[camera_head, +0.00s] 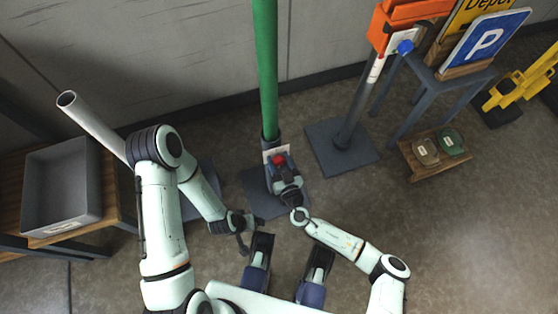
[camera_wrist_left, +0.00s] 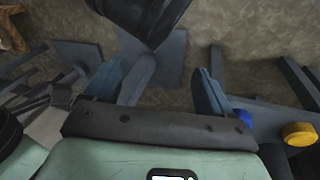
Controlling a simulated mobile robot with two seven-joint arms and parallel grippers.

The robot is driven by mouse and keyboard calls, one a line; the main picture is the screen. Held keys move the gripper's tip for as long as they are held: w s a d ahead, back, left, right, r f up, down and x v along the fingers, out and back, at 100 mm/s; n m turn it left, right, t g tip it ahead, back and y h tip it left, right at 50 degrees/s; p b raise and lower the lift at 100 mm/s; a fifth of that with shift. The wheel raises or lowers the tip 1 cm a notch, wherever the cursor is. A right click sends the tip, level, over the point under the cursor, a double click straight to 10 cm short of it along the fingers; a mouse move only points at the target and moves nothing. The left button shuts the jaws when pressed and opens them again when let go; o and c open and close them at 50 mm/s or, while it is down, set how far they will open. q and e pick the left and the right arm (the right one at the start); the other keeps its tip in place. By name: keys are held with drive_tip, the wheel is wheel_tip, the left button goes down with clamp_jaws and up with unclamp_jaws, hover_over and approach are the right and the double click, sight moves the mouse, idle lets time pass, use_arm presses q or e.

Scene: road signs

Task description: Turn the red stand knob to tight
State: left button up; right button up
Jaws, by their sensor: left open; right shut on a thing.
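The red stand knob (camera_head: 279,159) is at the foot of the green pole (camera_head: 266,70), on a stand with a dark square base (camera_head: 262,204). A white label shows beside the knob. My right gripper (camera_head: 280,168) is shut on the red knob, reaching it from the front; its fingers and wrist hide part of the knob and stand. I cannot read the knob's turn. My left gripper (camera_head: 243,238) is low, left of and nearer than the stand. In the left wrist view its two fingers (camera_wrist_left: 157,88) are apart with nothing between them.
A grey post (camera_head: 349,127) on a square base, with orange boards and a blue knob (camera_head: 405,47), stands right of the green pole. A table with a parking sign (camera_head: 486,40) is at right. A grey bin (camera_head: 64,186) and leaning pipe (camera_head: 92,124) are at left.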

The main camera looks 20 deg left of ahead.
drive_tip(key=shift+f, duration=0.25)
drive_tip(key=o, duration=1)
drive_tip(key=shift+r, duration=0.1)
use_arm(q)
drive_tip(key=shift+g+h, duration=0.3)
drive_tip(key=shift+g, duration=0.2)
drive_tip(key=s, duration=0.1)
drive_tip(key=s+d+r+p, duration=0.1)
drive_tip(key=s+r+p, duration=0.1)
drive_tip(key=shift+d+r, duration=0.1)
drive_tip(key=shift+d, duration=0.2)
use_arm(e)
drive_tip(key=v, duration=1.3)
drive_tip(key=shift+s+d, duration=0.2)
